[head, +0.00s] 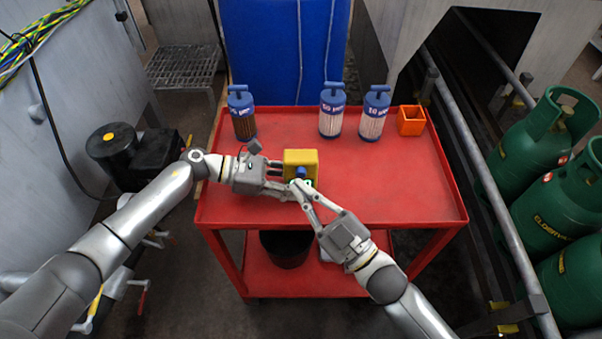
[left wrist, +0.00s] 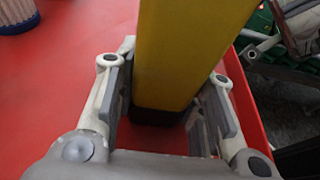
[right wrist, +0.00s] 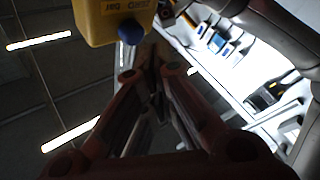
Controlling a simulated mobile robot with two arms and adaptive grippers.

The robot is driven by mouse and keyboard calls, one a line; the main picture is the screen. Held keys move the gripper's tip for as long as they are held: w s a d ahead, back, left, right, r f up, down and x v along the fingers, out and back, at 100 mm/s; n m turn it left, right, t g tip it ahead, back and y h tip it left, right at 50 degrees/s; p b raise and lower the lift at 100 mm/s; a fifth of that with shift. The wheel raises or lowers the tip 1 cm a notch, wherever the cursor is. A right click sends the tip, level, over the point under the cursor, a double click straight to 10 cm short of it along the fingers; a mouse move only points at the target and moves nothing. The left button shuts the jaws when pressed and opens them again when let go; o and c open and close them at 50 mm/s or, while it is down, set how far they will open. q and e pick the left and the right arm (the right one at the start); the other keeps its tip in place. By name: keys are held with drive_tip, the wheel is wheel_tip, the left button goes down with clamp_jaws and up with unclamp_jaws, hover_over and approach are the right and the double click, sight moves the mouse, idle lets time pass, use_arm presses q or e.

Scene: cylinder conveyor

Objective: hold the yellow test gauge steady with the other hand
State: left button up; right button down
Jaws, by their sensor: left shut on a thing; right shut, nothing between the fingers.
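In the right wrist view the gauge (right wrist: 105,22) and knob (right wrist: 130,32) are above the closed fingers (right wrist: 154,68); contact cannot be told.
Three blue-capped filter cartridges (head: 332,110) stand along the back of the red cart (head: 420,185). An orange open box (head: 411,121) is at the back right. Green gas cylinders (head: 535,140) stand behind a rail at the right. The cart's right front is clear.

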drive_tip(key=shift+s, duration=2.2)
use_arm(q)
drive_tip(key=o, duration=1.2)
